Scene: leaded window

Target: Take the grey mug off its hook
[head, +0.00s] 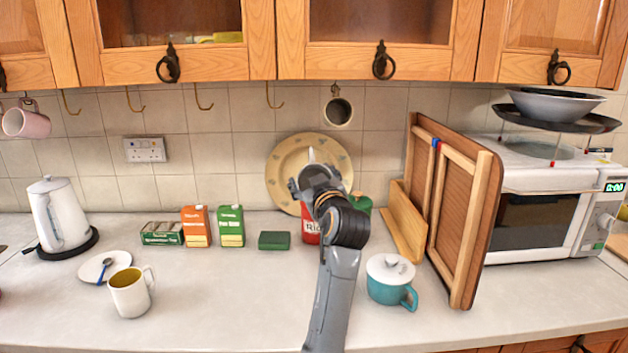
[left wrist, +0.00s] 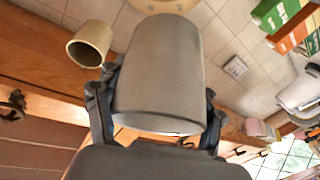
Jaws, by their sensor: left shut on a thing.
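The grey mug (left wrist: 160,75) fills the middle of the left wrist view, between the two fingers of my left gripper (left wrist: 157,112). The gripper is shut on it. Its handle is hidden, and no hook shows touching it. In the head view my left gripper (head: 306,182) is in front of the cream plate, below the hook rail; I cannot make out the grey mug there. A beige mug (head: 338,112) hangs from a hook right of and above the gripper; it also shows in the left wrist view (left wrist: 91,42). My right gripper is not in view.
A pink mug (head: 29,122) hangs at the far left, with several bare hooks between. Below stand a red tin (head: 310,228), a green box (head: 274,240), a teal lidded cup (head: 389,284) and a wooden rack (head: 460,210). The front counter middle is clear.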

